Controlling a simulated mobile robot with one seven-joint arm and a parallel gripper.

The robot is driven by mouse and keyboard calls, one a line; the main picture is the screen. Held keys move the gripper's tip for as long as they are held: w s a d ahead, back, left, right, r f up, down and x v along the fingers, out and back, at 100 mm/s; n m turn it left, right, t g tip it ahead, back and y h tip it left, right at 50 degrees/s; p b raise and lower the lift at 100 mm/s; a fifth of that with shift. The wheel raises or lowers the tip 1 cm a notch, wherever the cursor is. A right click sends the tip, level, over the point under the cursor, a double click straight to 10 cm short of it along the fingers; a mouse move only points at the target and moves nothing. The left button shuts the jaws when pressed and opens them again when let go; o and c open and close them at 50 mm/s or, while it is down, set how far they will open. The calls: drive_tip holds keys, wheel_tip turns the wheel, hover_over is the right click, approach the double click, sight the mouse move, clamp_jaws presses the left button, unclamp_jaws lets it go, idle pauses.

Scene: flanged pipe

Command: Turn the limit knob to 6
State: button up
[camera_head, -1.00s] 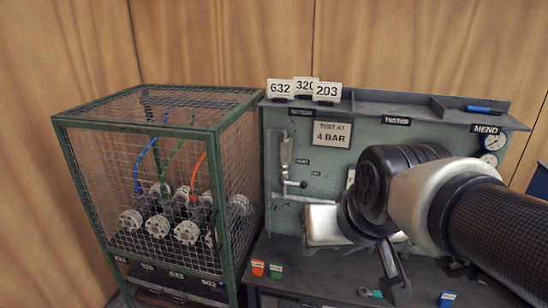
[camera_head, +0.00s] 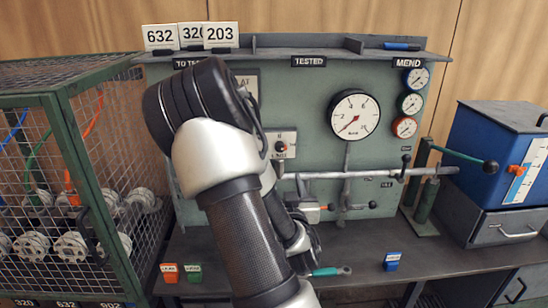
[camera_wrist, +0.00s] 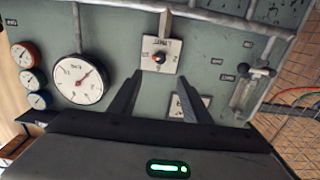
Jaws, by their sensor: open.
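The limit knob (camera_head: 281,147) is a small dark knob with a red-orange spot, on a white plate (camera_head: 284,137) on the green panel. In the wrist view, the knob (camera_wrist: 160,58) and its plate (camera_wrist: 161,43), lettered LIMIT, appear upside down. The pointer setting is too small to read. My gripper (camera_wrist: 160,80) is open and empty in the wrist view. Its two fingers point toward the panel, with the knob just beyond the gap between the tips, apart from both. In the head view my arm hides the gripper.
A large white gauge (camera_head: 354,115) is right of the knob. A grey horizontal pipe (camera_head: 350,174) runs below the plate. A wire cage (camera_head: 62,98) with flanged pieces stands left. A blue box (camera_head: 490,135) stands right. A green-handled tool (camera_head: 330,271) lies on the bench.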

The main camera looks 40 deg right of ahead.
sight(280, 150)
drive_tip(key=x, duration=1.7)
drive_tip(key=shift+a, duration=0.1)
drive_tip(key=c, duration=1)
drive_tip(key=shift+c, duration=0.2)
